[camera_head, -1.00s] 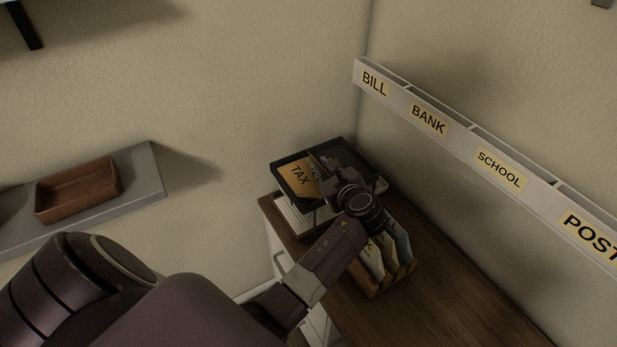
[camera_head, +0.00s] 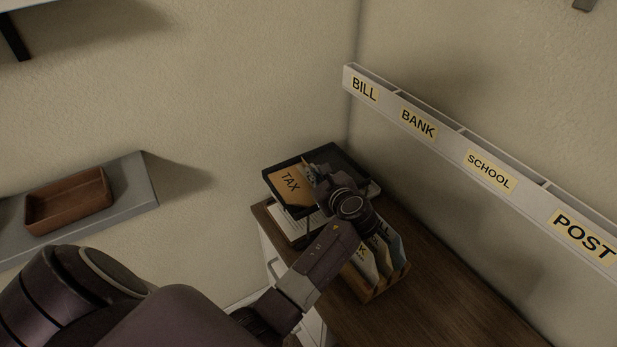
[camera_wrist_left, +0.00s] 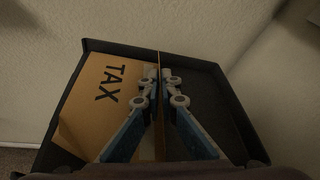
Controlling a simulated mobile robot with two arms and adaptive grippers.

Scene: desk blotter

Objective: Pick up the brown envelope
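The brown envelope marked TAX (camera_head: 287,186) is at the left side of a black tray (camera_head: 331,147) on the desk. It also shows in the left wrist view (camera_wrist_left: 97,103), with its face towards the camera. My left gripper (camera_head: 314,174) is over the tray at the envelope's right side. In the left wrist view, its fingers (camera_wrist_left: 159,88) are close together on either side of a thin upright tan edge, which appears to be the envelope's edge. My right gripper is not in view.
A file holder with several upright folders (camera_head: 386,257) stands in front of the tray, partly behind my arm. A wall rack labelled BILL, BANK, SCHOOL and POST (camera_head: 447,147) hangs at right. A brown box (camera_head: 68,202) sits on a grey shelf (camera_head: 139,180) at left.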

